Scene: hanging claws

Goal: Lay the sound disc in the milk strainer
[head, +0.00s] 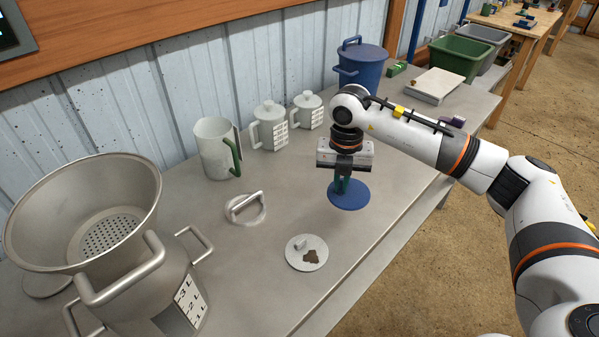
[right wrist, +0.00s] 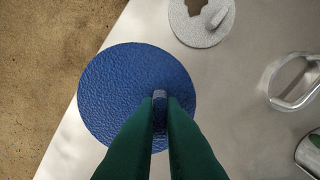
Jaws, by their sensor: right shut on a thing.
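My right gripper (head: 343,180) has green fingers shut on the small upright grip of a blue disc (head: 349,197). The disc hangs level below the fingers. In the right wrist view the blue disc (right wrist: 120,90) overlaps the table edge and looks raised above the table. The milk strainer (head: 35,215), a wide metal bowl with a perforated floor, sits at the left on a metal can. My left gripper is not in view.
A metal lid with a loop handle (head: 246,207) lies mid-table. A jug (head: 213,150) with a green handle and two lidded pots (head: 268,128) stand along the wall. A blue lidded bucket (head: 361,70) and a white slab (head: 434,85) are farther back. The metal can (head: 181,300) has protruding handles.

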